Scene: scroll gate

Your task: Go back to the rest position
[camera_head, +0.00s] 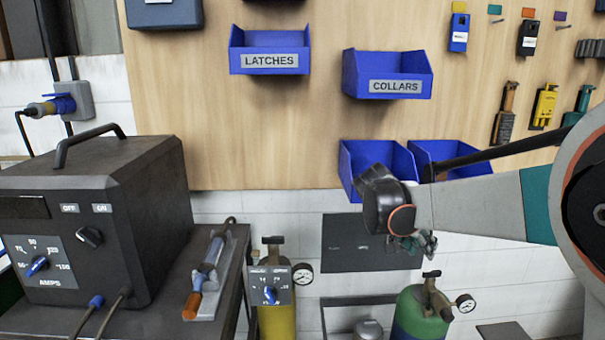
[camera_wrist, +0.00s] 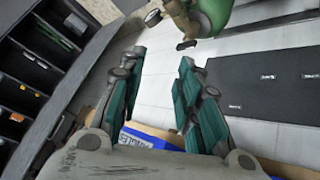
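My gripper (camera_wrist: 155,85) shows in the wrist view with its two teal-padded fingers spread apart and nothing between them. In the head view my arm reaches in from the right, and my gripper (camera_head: 415,243) hangs at its end, small and partly hidden by the wrist. It is in front of the wall, below the blue bins and above the green gas cylinder (camera_head: 420,315). The fingers' spread cannot be made out in the head view.
A black welding unit (camera_head: 130,215) stands on a bench at left, with a torch (camera_head: 205,275) beside it. A yellow cylinder (camera_head: 277,318) stands right of the bench. Blue bins labelled LATCHES (camera_head: 270,62) and COLLARS (camera_head: 396,87) hang on the wooden board. Dark shelving (camera_wrist: 35,70) shows in the wrist view.

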